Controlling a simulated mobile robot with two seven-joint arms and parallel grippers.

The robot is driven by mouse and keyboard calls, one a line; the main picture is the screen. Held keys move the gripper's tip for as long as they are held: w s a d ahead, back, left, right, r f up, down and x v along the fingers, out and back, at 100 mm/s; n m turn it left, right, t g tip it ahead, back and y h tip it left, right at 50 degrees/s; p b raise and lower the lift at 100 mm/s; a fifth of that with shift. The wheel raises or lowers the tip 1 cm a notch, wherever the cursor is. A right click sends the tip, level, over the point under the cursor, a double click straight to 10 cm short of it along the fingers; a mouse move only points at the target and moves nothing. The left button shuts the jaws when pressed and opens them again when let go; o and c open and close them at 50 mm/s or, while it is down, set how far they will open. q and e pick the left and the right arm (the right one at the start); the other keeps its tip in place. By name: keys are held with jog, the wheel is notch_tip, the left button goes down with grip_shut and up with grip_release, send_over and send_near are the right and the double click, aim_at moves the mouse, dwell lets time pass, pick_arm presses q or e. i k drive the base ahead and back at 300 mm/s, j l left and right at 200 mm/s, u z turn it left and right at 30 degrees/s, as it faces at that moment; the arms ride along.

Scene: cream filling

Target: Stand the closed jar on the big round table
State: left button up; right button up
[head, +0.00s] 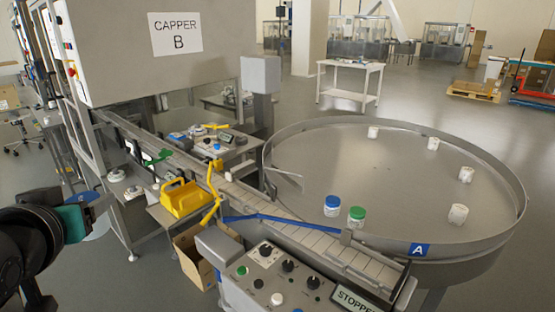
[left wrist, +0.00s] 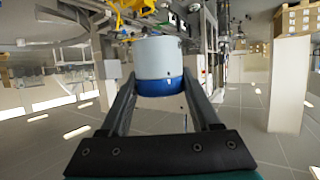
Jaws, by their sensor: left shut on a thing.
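My left gripper (left wrist: 160,98) is shut on a white jar with a blue lid (left wrist: 158,60); the lid end points down in the left wrist view. In the head view the left gripper (head: 92,206) is at the far left, well away from the table, and the held jar is hard to make out there. The big round table (head: 395,185) has a raised metal rim and fills the right of the head view. My right gripper is out of view.
Several white jars (head: 466,174) stand along the table's far and right side; its middle is clear. A conveyor (head: 285,227) with a blue guide rail, a control panel (head: 280,278), a yellow bin (head: 183,198) and the capper machine (head: 170,50) lie between my left gripper and the table.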

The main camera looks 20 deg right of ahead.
aim_at(384, 206)
jog(key=k+l, duration=0.1)
jog(key=l, duration=0.3)
jog(key=k+l, duration=0.1)
jog(key=l, duration=0.3)
jog(key=l+u, duration=0.1)
jog(key=l, duration=0.35)
jog(key=k+l, duration=0.15)
jog(key=l, duration=0.25)
jog(key=i+l, duration=0.1)
jog(key=l, duration=0.4)
jog(key=i+l, duration=0.1)
jog(key=l, duration=0.35)
jog(key=i+l+u, duration=0.1)
jog(key=l, duration=0.4)
jog(key=i+l, duration=0.4)
jog(key=l, duration=0.2)
jog(key=i+l, duration=0.15)
jog(key=l, duration=0.15)
jog(key=u, duration=0.05)
